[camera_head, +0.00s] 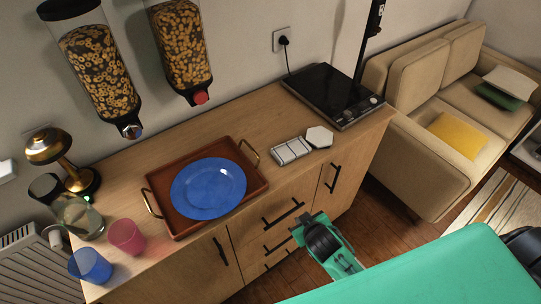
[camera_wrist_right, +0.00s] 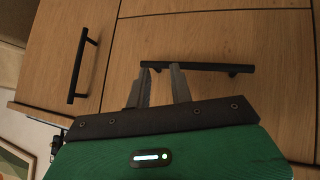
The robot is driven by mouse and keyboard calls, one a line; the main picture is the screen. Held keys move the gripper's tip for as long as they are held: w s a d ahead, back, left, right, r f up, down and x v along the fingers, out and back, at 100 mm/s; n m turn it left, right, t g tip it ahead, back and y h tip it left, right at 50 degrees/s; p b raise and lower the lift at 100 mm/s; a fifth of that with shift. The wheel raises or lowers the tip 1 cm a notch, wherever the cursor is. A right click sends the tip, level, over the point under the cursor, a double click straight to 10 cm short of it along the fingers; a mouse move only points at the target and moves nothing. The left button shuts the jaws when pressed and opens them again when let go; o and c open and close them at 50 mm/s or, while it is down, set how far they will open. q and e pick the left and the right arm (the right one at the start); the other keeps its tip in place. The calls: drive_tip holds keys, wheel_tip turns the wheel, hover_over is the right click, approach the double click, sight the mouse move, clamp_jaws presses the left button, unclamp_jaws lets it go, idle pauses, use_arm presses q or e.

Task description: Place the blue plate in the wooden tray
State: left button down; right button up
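The blue plate (camera_head: 208,188) lies face up in the brown wooden tray (camera_head: 182,228) on the counter. The plate appears to be within the tray's rim, with nothing gripping it. The tray has a brass handle at each end. My right gripper (camera_head: 301,228) is in front of the cabinet drawers, to the right of and apart from the tray and plate. In the right wrist view its two fingers (camera_wrist_right: 160,72) are apart with nothing between them, in front of a black drawer handle. My left gripper is not in view.
A blue cup (camera_head: 90,266), a pink cup (camera_head: 127,237) and a glass jar (camera_head: 80,218) stand at the counter's left end near a brass lamp (camera_head: 62,160). Cereal dispensers (camera_head: 100,75) hang above. A black hob (camera_head: 333,95) is at the right. The counter behind the tray is clear.

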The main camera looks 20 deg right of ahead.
drive_tip(key=w+a+r+n+t+y, duration=0.1)
drive_tip(key=w+a+r+t, duration=0.15)
drive_tip(key=r, duration=0.65)
drive_tip(key=w+a+r+n+t+y, duration=0.1)
drive_tip(key=w+r+n+t, duration=0.2)
drive_tip(key=r, duration=0.5)
drive_tip(key=w+a+r+t+y, duration=0.1)
drive_tip(key=w+r+t, duration=0.25)
drive_tip(key=r, duration=0.55)
drive_tip(key=a+r+n+y, duration=0.7)
drive_tip(key=r+y, duration=0.2)
drive_tip(key=s+a+r+n+g+y, duration=0.2)
drive_tip(key=s+a+n+g+y, duration=0.2)
drive_tip(key=a+n+g+y, duration=0.55)
drive_tip(key=d+f+n+g+h, duration=0.6)
drive_tip(key=d+f+h, duration=0.4)
drive_tip(key=d+h, duration=0.2)
drive_tip(key=shift+w+f+n+h+p, duration=0.25)
drive_tip(key=shift+w+n+h+p, duration=0.35)
drive_tip(key=shift+h, duration=0.65)
